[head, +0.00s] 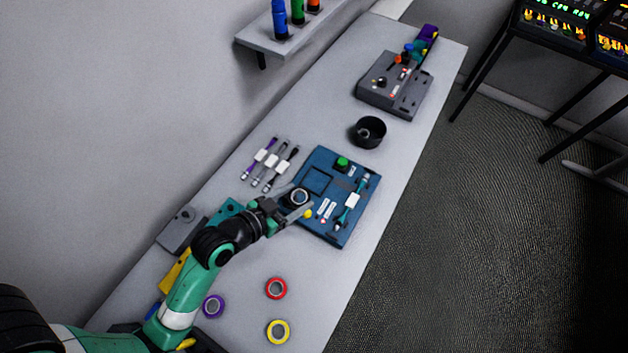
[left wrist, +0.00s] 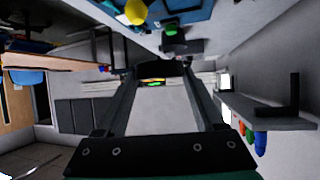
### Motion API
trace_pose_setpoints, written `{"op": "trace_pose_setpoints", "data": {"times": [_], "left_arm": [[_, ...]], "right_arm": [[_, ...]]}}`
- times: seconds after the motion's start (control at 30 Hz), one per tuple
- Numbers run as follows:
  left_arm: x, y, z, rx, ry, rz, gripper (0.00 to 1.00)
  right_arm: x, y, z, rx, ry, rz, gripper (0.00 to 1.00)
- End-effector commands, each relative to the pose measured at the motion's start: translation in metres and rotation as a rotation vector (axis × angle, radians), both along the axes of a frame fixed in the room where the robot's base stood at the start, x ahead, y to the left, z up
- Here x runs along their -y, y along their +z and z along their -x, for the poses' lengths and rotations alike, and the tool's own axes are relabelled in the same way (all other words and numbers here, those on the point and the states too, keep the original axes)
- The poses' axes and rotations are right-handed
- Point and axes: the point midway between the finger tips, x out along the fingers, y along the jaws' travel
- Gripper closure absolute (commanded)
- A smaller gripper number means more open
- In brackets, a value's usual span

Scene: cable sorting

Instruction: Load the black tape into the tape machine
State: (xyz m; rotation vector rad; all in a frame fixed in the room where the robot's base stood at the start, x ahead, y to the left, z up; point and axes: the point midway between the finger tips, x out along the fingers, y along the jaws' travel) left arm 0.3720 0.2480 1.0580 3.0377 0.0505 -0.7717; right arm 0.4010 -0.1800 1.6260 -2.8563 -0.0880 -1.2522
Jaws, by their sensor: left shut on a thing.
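My left gripper (head: 294,204) reaches in from the lower left and is shut on the black tape (head: 301,194), a black ring with a pale centre. In the left wrist view, the black tape (left wrist: 172,67) spans the fingertips. My right gripper is not in view.
Several tagged cables (head: 269,160) lie left of the board. Purple (head: 213,306), red (head: 276,288) and yellow (head: 278,332) tapes lie nearer. A wall shelf (head: 290,36) overhangs the back.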

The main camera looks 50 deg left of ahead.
Motion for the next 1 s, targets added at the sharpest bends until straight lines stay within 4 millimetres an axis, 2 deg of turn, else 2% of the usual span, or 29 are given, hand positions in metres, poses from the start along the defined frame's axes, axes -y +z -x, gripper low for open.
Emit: {"op": "trace_pose_setpoints", "data": {"times": [0.3, 0.4, 0.5, 0.77, 0.9, 1.0], "left_arm": [[-0.04, -0.041, -0.077, 0.002, 0.002, 0.001, 0.83], [-0.048, -0.067, -0.092, -0.002, 0.001, 0.003, 0.83], [-0.054, -0.083, -0.105, 0.0, 0.001, 0.003, 0.84], [-0.058, -0.093, -0.114, 0.0, 0.0, 0.001, 0.84], [-0.06, -0.117, -0.117, -0.003, 0.0, 0.002, 0.84], [-0.06, -0.127, -0.117, -0.002, 0.0, 0.001, 0.84]], "right_arm": [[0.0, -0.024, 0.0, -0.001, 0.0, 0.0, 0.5], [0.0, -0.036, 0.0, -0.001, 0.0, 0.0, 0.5], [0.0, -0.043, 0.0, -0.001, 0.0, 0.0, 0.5], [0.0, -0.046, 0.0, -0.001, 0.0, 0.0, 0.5], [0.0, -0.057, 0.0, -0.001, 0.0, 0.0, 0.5], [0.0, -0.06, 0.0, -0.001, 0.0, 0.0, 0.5]]}}
